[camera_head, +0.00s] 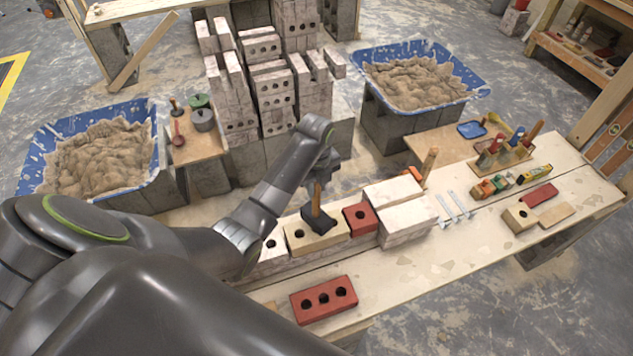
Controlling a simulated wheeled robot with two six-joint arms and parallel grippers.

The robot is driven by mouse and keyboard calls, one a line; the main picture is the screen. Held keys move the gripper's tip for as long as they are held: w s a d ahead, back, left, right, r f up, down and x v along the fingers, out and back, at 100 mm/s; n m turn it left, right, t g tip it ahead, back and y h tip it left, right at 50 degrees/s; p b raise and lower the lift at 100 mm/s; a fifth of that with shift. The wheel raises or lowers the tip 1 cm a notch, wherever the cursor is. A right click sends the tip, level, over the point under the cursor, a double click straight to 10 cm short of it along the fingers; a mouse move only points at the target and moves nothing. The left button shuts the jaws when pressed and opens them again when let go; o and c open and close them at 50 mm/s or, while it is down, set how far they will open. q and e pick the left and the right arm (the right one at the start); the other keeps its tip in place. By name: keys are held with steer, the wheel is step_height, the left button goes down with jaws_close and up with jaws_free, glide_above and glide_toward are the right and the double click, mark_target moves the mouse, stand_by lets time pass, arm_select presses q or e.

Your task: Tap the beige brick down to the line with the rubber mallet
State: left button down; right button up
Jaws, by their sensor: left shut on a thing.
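The beige brick (301,241) lies in the row of bricks on the wooden bench, between a whitish brick (268,249) and a red brick (361,217). The rubber mallet has a black head (320,221) and a wooden handle. My left gripper (318,181) is shut on the upper handle, which stands nearly upright. The mallet head is over the top of the beige brick, and I cannot tell whether it touches. It hides part of that top. I cannot make out the line. My right gripper is not in view.
Whitish blocks (407,219) stand right of the row. A red three-hole brick (324,300) lies in front. Tools in a wooden holder (507,157) stand at the bench's right. Mortar tubs (98,160) and stacked bricks (272,85) are behind. My left arm covers the lower left.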

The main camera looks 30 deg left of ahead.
mark_target(316, 194)
arm_select(q)
steer(key=shift+f, duration=0.15)
step_height(316, 194, down, 4)
steer(key=shift+f+b, duration=0.2)
steer(key=shift+b, duration=1.05)
steer(key=shift+r+p, duration=0.45)
steer(key=shift+r, duration=0.4)
steer(key=r+p, duration=0.1)
steer(key=r, duration=0.2)
steer(key=shift+w+p, duration=0.2)
steer(key=shift+p, duration=0.1)
steer(key=shift+s+r, duration=0.1)
steer(key=shift+r, duration=0.1)
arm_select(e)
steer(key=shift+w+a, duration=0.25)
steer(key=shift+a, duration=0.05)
arm_select(q)
steer(key=shift+a, duration=0.15)
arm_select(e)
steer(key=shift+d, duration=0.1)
